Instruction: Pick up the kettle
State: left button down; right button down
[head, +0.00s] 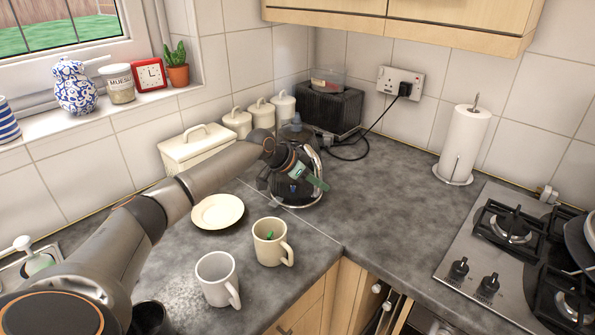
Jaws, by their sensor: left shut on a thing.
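The kettle (307,199) is dark with shiny chrome parts and stands on the grey worktop near the corner. My left arm reaches across from the left. My left gripper (305,181) is at the near side of the kettle, shut on it. The gripper and wrist cover much of the kettle, so the exact grip point is hard to see. The kettle looks upright, and I cannot tell any gap between its base and the worktop. My right gripper is not in view.
A cream plate (217,211), a cream mug (271,242) and a white mug (216,279) stand nearby. Behind are a bread bin (196,152), canisters (238,123) and a black toaster (331,109) with its cord.

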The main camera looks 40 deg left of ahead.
aim_at(319, 168)
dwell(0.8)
pick_arm(q)
jog(key=shift+w+a+r, duration=0.1)
jog(key=shift+w+r, duration=0.1)
jog(key=shift+r, duration=0.1)
jog(key=shift+r, duration=0.1)
jog(key=shift+r, duration=0.3)
notch_tip(319, 168, up, 2)
jog(key=shift+r+b, duration=0.2)
jog(key=shift+b, duration=0.4)
jog(key=s+d+r+b, duration=0.1)
jog(key=s+d+r, duration=0.7)
jog(key=d, duration=0.3)
jog(key=shift+s+d+r, duration=0.2)
jog(key=shift+d+r, duration=0.05)
jog(key=shift+r, duration=0.65)
